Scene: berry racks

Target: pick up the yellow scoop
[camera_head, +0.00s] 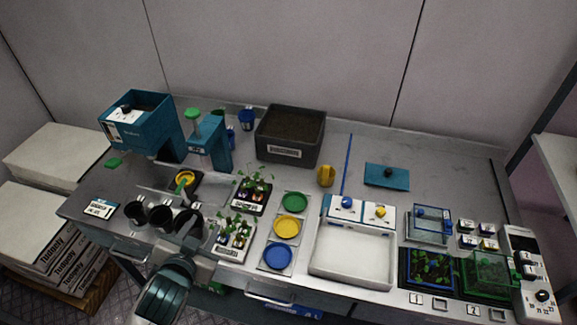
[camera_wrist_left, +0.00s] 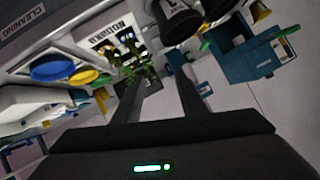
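The yellow scoop (camera_head: 326,176) looks like a small cup and stands on the bench just right of the brown soil bin, in the head view. I cannot make it out for certain in the left wrist view. My left gripper (camera_head: 187,240) is at the front edge of the bench, beside the black pots, well left of and nearer than the scoop. In the left wrist view my left gripper (camera_wrist_left: 160,82) has its two fingers apart with nothing between them. My right gripper is not in view.
A soil bin (camera_head: 290,153) stands behind the scoop. Potted seedlings (camera_head: 236,232), coloured dishes (camera_head: 287,227) and a white tray (camera_head: 352,258) lie between gripper and scoop or nearby. Black pots (camera_head: 160,216) stand by the gripper. A teal lid (camera_head: 387,178) lies to the right.

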